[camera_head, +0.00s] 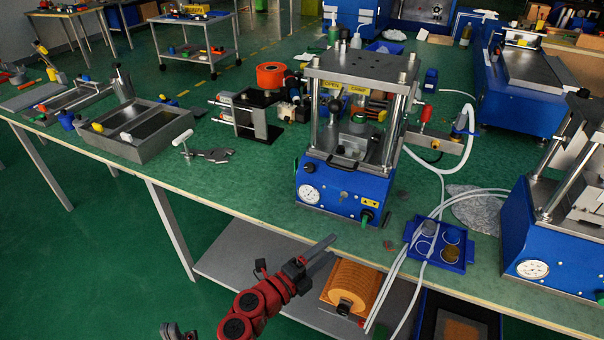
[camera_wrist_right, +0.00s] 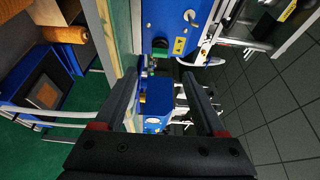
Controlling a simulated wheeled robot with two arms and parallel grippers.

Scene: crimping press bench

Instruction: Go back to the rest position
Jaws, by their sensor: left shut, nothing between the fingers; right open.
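My right gripper (camera_head: 325,243) is in front of the bench's front edge, below the middle press, its dark fingers pointing to the right. In the right wrist view my right gripper (camera_wrist_right: 160,76) is open, with nothing between its two dark fingers. Part of my left gripper (camera_head: 175,331) shows at the bottom edge of the head view, left of the red arm. It is shut and empty, and most of it is cut off by the frame.
The middle press (camera_head: 345,190) stands on the green bench (camera_head: 240,190) behind my right gripper. A blue tray (camera_head: 458,256) lies at the front edge. White hoses (camera_head: 393,275) hang over it. An orange coil (camera_head: 355,283) lies on the shelf (camera_head: 235,262) below. Open floor (camera_head: 70,270) lies at the left.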

